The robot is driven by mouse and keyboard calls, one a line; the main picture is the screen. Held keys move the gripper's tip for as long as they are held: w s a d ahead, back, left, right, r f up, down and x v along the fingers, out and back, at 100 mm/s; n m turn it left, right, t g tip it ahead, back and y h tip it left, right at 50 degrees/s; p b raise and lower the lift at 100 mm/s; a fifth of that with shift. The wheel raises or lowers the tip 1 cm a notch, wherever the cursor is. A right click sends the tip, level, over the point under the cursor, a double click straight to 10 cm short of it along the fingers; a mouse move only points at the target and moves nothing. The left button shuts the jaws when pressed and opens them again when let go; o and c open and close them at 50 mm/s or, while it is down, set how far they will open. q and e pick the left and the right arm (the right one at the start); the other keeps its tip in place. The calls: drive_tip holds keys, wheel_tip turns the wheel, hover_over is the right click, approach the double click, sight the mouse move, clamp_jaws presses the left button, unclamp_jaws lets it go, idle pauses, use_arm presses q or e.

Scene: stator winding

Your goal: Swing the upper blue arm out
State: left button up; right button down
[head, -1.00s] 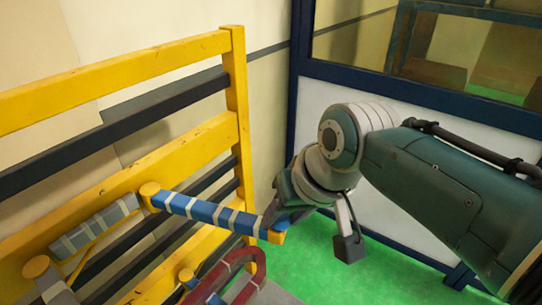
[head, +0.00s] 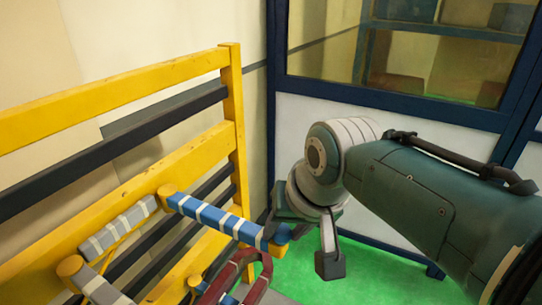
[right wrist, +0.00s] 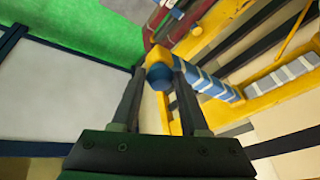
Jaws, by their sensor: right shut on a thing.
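The upper blue arm (head: 215,217), banded with white stripes, runs from a yellow pivot cap (head: 168,191) on the yellow frame out to a yellow end piece (head: 278,245). My right gripper (head: 277,226) is at this outer end, shut on the arm. In the right wrist view, the two dark fingers (right wrist: 157,72) stand on either side of the blue end knob (right wrist: 183,94), and the striped arm (right wrist: 207,84) leads away to the right. The exact finger contact is partly hidden in the head view. My left gripper is not in view.
The yellow slatted frame (head: 232,120) stands at the left by the wall. Grey striped arms (head: 118,225) hang from it. A dark red curved piece (head: 238,270) lies just below the blue arm. Green floor (head: 355,265) is open to the right, before a blue-framed glazed partition (head: 400,108).

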drive_tip(key=shift+s+a, duration=0.15)
drive_tip(key=c, duration=0.7)
unclamp_jaws()
drive_tip(key=shift+f, duration=0.1)
drive_tip(key=shift+r, duration=0.4)
drive_tip(key=p+v, duration=0.2)
drive_tip(key=v, duration=0.2)
drive_tip(key=shift+s+r, duration=0.15)
drive_tip(key=shift+r, duration=0.05)
drive_tip(key=v, duration=0.4)
drive_tip(key=shift+s+d+r, duration=0.2)
drive_tip(key=shift+r, duration=0.1)
drive_tip(key=shift+s, duration=0.1)
